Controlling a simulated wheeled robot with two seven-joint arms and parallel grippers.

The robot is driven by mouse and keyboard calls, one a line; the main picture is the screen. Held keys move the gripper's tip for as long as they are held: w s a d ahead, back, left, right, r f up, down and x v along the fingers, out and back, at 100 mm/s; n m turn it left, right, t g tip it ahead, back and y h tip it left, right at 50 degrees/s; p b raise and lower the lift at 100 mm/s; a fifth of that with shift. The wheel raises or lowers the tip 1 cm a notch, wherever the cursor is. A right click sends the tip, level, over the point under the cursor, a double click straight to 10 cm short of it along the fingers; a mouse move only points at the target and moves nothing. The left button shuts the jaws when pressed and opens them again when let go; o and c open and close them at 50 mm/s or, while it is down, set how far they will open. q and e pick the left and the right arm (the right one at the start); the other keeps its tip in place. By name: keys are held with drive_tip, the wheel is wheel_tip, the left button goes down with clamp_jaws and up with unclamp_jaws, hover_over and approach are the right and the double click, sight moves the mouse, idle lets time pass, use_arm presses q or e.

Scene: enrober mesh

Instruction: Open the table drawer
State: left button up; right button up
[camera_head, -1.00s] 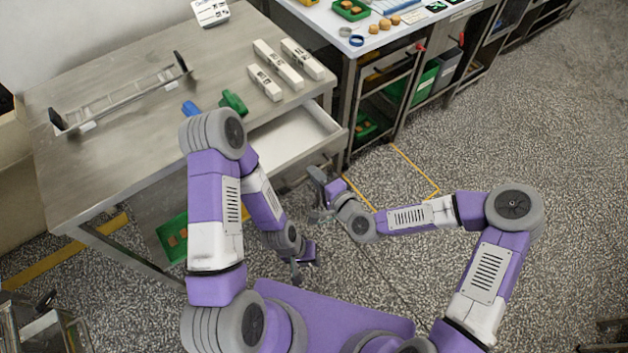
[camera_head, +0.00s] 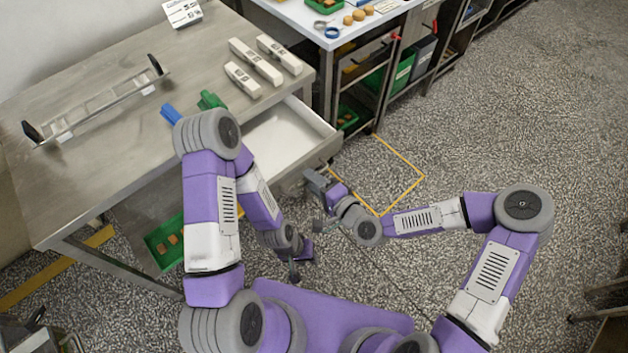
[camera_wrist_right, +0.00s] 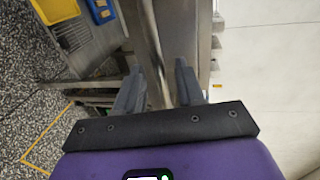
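The table drawer (camera_head: 286,138) is pulled partway out from under the metal table (camera_head: 110,130). Its pale interior shows empty where visible; my left arm hides its left part. My right gripper (camera_head: 318,186) is at the drawer's front. In the right wrist view, the fingers of my right gripper (camera_wrist_right: 159,82) stand apart on either side of a metal bar, the drawer handle (camera_wrist_right: 150,45); exact finger contact is hard to see. The drawer's pale inside (camera_wrist_right: 265,80) lies to the right there. My left gripper (camera_head: 299,262) hangs low, apart from the drawer; its opening is unclear.
On the table are white boxes (camera_head: 256,62), a green object (camera_head: 210,100), a blue object (camera_head: 170,113) and a metal rack (camera_head: 97,104). A shelf unit with bins (camera_head: 387,75) stands right of the drawer. Speckled floor in front is free.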

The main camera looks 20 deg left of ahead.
drive_tip(key=shift+d, duration=0.1)
drive_tip(key=p+v, duration=0.1)
drive_tip(key=v, duration=0.6)
drive_tip(key=shift+s, duration=0.2)
drive_tip(key=shift+d, duration=0.1)
idle(0.3)
drive_tip(key=s+d+f+n+g+h+p, duration=0.1)
drive_tip(key=s+d+f+n+g+h, duration=0.1)
drive_tip(key=s+d+f+g+h, duration=0.2)
drive_tip(key=s+d+f+n+g+h+p, duration=0.1)
drive_tip(key=s+d+f+g+h, duration=0.3)
drive_tip(key=d+f, duration=0.7)
wheel_tip(320, 180, down, 3)
drive_tip(key=s+n, duration=0.1)
drive_tip(key=s, duration=0.1)
drive_tip(key=shift+s+h+p, duration=0.35)
drive_tip(key=shift+s+h, duration=0.05)
drive_tip(key=shift+r, duration=0.1)
